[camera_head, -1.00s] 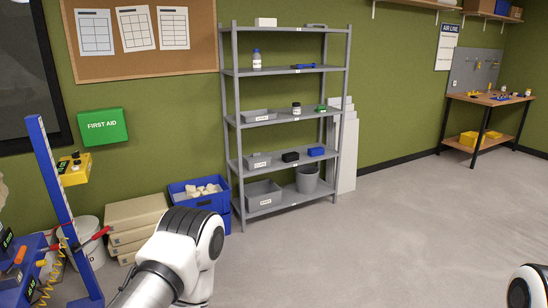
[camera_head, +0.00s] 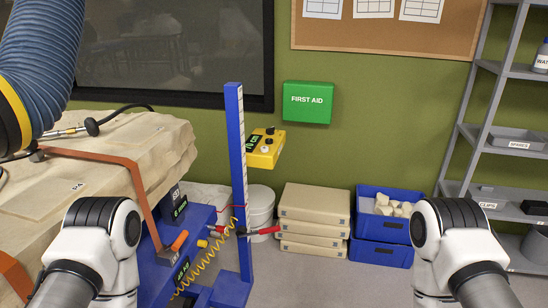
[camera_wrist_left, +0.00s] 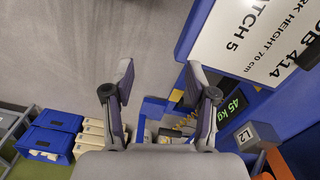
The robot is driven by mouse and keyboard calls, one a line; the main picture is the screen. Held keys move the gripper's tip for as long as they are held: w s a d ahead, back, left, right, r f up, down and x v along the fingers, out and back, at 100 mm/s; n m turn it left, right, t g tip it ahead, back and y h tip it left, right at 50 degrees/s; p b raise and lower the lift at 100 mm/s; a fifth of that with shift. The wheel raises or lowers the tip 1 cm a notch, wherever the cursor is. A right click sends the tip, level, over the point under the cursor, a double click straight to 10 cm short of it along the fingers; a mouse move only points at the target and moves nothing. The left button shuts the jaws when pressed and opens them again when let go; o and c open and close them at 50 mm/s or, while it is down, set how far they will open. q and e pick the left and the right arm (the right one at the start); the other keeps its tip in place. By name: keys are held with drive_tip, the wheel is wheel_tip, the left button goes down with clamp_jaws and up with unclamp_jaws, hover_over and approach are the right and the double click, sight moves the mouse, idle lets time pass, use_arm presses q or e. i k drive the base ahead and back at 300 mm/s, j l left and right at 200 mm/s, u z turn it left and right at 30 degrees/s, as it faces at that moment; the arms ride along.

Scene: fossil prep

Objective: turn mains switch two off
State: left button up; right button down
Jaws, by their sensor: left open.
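I cannot make out a switch marked as mains switch two in either view. A yellow control box (camera_head: 265,148) with a black knob, a pale knob and a small green-lit display is mounted by the blue post (camera_head: 236,165). My left gripper (camera_wrist_left: 160,82) is open and empty in the left wrist view, above the grey floor and beside blue equipment. In the head view my left arm comes in at lower left, its fingers hidden. My right arm stands at lower right, and its gripper does not show.
A large plaster-coloured block (camera_head: 130,150) with orange straps sits on a blue stand (camera_head: 200,218) at left, under a blue hose (camera_head: 48,50). Pale slabs (camera_head: 314,203), a blue crate (camera_head: 388,222) and a grey shelf unit (camera_head: 470,130) line the wall. A white sign (camera_wrist_left: 262,35) shows in the wrist view.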

sight(269, 131)
drive_tip(key=i+j, duration=0.1)
drive_tip(key=i, duration=0.2)
drive_tip(key=i+l+u, duration=0.15)
drive_tip(key=u, duration=0.75)
